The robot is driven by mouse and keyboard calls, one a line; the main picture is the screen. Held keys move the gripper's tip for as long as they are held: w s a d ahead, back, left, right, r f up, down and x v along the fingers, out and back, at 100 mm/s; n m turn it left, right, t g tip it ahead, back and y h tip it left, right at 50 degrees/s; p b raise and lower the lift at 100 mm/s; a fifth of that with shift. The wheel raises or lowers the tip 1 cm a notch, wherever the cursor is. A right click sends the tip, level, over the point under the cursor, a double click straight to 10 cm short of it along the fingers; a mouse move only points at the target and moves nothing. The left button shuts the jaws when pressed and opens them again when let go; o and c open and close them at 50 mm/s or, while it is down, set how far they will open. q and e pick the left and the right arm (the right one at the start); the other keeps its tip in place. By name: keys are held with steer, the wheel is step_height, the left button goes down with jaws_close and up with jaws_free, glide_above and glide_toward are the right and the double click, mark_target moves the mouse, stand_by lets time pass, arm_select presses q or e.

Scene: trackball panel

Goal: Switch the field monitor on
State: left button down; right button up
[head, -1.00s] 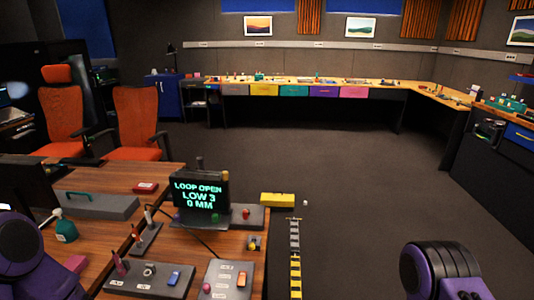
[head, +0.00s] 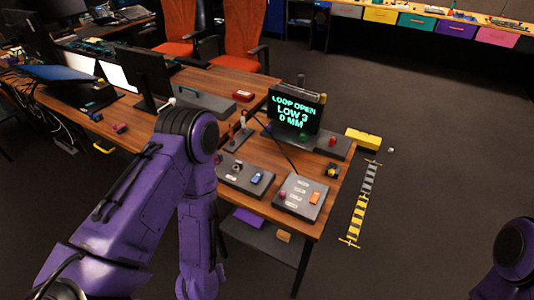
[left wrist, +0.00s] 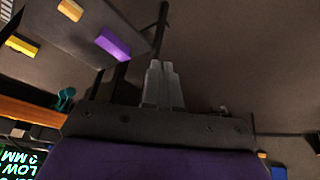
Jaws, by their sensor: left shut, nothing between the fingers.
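A dark display (head: 296,114) with green text "LOOP OPEN LOW 3 0 MM" stands on the wooden desk; I cannot tell whether it is the field monitor. The display's text shows upside down in the left wrist view (left wrist: 18,158). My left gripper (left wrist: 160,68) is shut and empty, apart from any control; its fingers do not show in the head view. My right gripper is out of view.
A low shelf (head: 262,232) under the desk holds purple and orange boxes. Orange chairs (head: 245,42) stand behind. Open floor lies to the right.

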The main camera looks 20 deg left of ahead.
arm_select(q)
steer(key=w+r+n+y, duration=0.1)
steer(key=w+r+n, duration=0.4)
steer(key=w, duration=0.3)
steer(key=w+a+r+n+y+p, duration=0.1)
steer(key=w+r+n, duration=0.3)
steer(key=w, duration=0.5)
steer(key=w+a+r+n+y, duration=0.1)
steer(key=w+r+n, duration=0.4)
steer(key=w, duration=0.3)
steer(key=shift+w+a+r+n+y+p, duration=0.2)
steer(key=shift+r+n+y+p, duration=0.1)
steer(key=shift+p, duration=0.1)
steer(key=w+d+r+n+g+h, duration=0.1)
steer(key=w+r+n+g+h, duration=0.1)
steer(key=r+n, duration=0.4)
steer(key=w+d+r+n+g+h, duration=0.1)
steer(key=w+r+n+g+h, duration=0.1)
steer(key=r+n+h, duration=0.2)
step_height(320, 180, up, 3)
steer(key=shift+w+d+f+n+h, duration=0.15)
steer(key=shift+w+n+h, duration=0.2)
steer(key=shift+n, duration=0.75)
steer(key=shift+w+f+p, duration=0.2)
steer(key=shift+w+p, duration=0.45)
steer(key=shift+w, duration=0.2)
steer(key=shift+r, duration=0.1)
